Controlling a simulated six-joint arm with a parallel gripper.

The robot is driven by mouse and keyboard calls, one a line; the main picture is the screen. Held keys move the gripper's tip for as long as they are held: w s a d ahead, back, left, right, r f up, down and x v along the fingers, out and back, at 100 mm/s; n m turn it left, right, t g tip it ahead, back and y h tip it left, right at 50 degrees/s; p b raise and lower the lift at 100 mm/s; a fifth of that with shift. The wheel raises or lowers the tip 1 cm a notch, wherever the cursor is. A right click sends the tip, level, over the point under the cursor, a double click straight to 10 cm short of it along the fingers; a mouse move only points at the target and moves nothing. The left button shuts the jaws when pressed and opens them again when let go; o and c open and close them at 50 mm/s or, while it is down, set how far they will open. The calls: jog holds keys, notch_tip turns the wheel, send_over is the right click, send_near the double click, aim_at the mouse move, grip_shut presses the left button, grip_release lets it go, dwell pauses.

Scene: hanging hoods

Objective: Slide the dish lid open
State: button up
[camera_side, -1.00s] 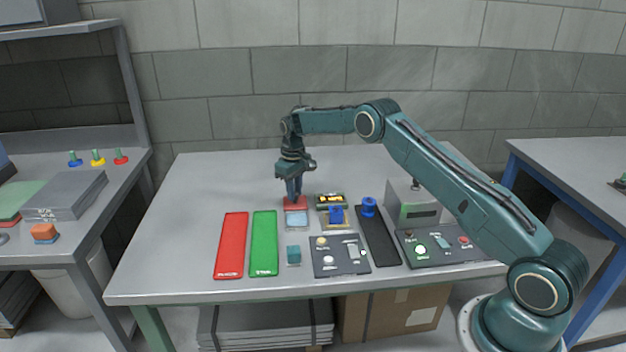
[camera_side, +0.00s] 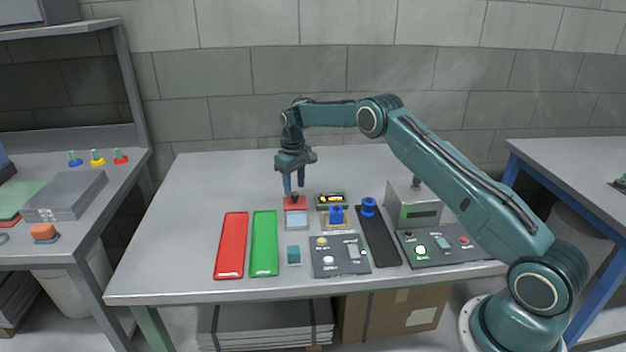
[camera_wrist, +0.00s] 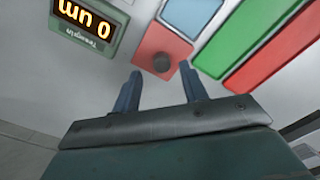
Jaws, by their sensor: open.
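The dish lid (camera_side: 291,203) is a flat red plate with a dark round knob (camera_side: 295,198) on it. It lies at the back edge of the pale blue dish (camera_side: 297,219), whose top shows uncovered. In the wrist view the red lid (camera_wrist: 150,42) and its knob (camera_wrist: 162,62) lie beside the pale blue dish (camera_wrist: 190,14). My gripper (camera_side: 294,189) is just above the knob with its fingers apart and nothing between them. In the wrist view my gripper (camera_wrist: 160,70) has one finger to each side of the knob.
A green timer display (camera_side: 331,201) stands right of the lid. Red (camera_side: 231,246) and green (camera_side: 264,243) strips lie in front to the left. A small teal block (camera_side: 293,255), a button panel (camera_side: 340,255) and a blue knob on a black track (camera_side: 370,206) are nearby. The table behind is clear.

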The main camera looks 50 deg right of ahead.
notch_tip(320, 180, up, 12)
dwell(0.5)
dwell(0.3)
notch_tip(320, 180, up, 13)
jog(key=t, duration=0.2)
send_over(294, 193)
jog(key=s+a, duration=0.5)
jog(key=s, duration=0.2)
jog(key=s+a+r, duration=0.5)
jog(key=s+r, duration=0.1)
jog(key=s, duration=0.6)
jog(key=s+a+f+t, duration=0.1)
jog(key=s+a+f, duration=0.1)
jog(key=s, duration=0.6)
jog(key=s+a+f+t, duration=0.1)
jog(key=s+f, duration=0.1)
jog(key=s, duration=0.7)
jog(key=s+a+f+t, duration=0.1)
jog(key=s+a+f, duration=0.1)
jog(key=s, duration=0.6)
jog(key=shift+s+a+t, duration=0.3)
jog(key=shift+a, duration=0.05)
